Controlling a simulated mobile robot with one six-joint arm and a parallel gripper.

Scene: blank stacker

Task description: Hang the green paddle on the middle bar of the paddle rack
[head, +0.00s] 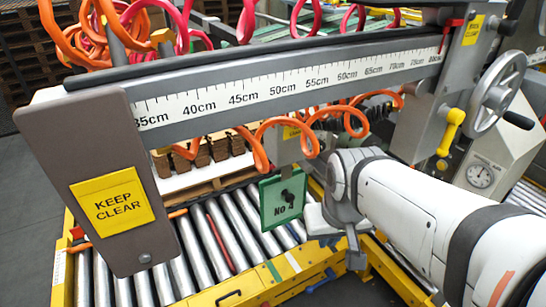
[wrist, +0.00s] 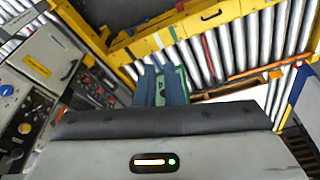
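The green paddle (head: 282,200), a flat square plate marked "NO 4" with a dark knob on its face, is upright below the scaled beam, over the rollers. My gripper (head: 318,217) is at its right edge in the head view. In the wrist view my gripper's two blue fingers (wrist: 164,88) are close together, with the green paddle (wrist: 160,92) showing as a narrow strip between them and a little beyond. The gripper looks shut on the paddle's edge. The paddle's top is close to a grey bracket (head: 287,150); I cannot tell whether they touch. I cannot make out the paddle rack or its bars.
The scaled beam (head: 270,88) crosses above, with orange coiled hoses (head: 262,148) hanging around it. A brown "KEEP CLEAR" plate (head: 108,240) stands at the left. A handwheel (head: 499,88) and gauge housing (head: 490,170) are at the right. Metal rollers (head: 190,245) lie below in a yellow frame.

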